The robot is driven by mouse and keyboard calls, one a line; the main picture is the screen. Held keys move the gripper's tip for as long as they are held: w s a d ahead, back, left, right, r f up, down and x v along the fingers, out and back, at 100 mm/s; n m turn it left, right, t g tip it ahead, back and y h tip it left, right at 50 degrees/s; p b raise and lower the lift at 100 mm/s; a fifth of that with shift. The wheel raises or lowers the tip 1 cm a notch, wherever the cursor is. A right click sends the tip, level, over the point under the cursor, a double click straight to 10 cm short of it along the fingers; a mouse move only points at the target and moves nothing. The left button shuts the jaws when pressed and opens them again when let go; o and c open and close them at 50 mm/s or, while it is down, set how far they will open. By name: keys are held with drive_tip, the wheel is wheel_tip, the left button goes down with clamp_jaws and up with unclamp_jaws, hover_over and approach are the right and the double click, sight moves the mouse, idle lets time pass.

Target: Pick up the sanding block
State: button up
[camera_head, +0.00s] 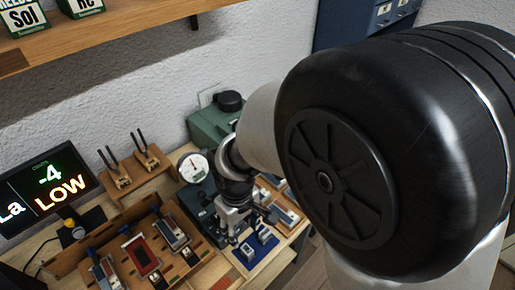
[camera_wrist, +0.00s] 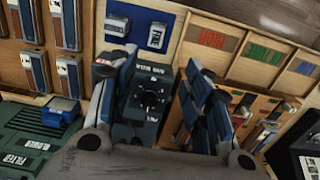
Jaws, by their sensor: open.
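Two small grey-and-blue blocks lie on a blue mat (camera_head: 237,262) at the front of the bench; one is nearer the left (camera_head: 247,251), the other farther right (camera_head: 264,236). In the wrist view they show at the top, a left block (camera_wrist: 117,25) and a right block (camera_wrist: 156,36). I cannot tell for sure whether either is the sanding block. My gripper (camera_wrist: 160,65) is open and empty, its fingers apart over a dark box with a dial (camera_wrist: 150,98). In the head view my gripper (camera_head: 236,238) hangs just beside the mat, above the bench.
A wooden tool rack (camera_head: 112,243) stands left of my gripper. A round white gauge (camera_head: 193,167) and a green machine (camera_head: 207,127) stand behind. A lit screen (camera_head: 48,187) is at the far left.

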drive_tip(key=b, duration=0.3)
hover_over(247, 249)
drive_tip(key=f, duration=0.6)
drive_tip(key=a+f, duration=0.1)
drive_tip(key=f, duration=0.2)
drive_tip(key=shift+s+f, duration=0.1)
drive_tip(key=shift+f, duration=0.15)
drive_tip(key=shift+d+f+b, duration=0.15)
drive_tip(key=shift+f+b, duration=0.25)
drive_tip(key=shift+f, duration=0.5)
drive_tip(key=shift+d+f+b, duration=0.2)
drive_tip(key=shift+f+b, duration=0.2)
drive_tip(key=shift+f, duration=0.55)
drive_tip(key=shift+d+f+b, duration=0.15)
drive_tip(key=shift+f+b, duration=0.25)
drive_tip(key=shift+f, duration=0.5)
drive_tip(key=shift+r, duration=0.1)
clamp_jaws()
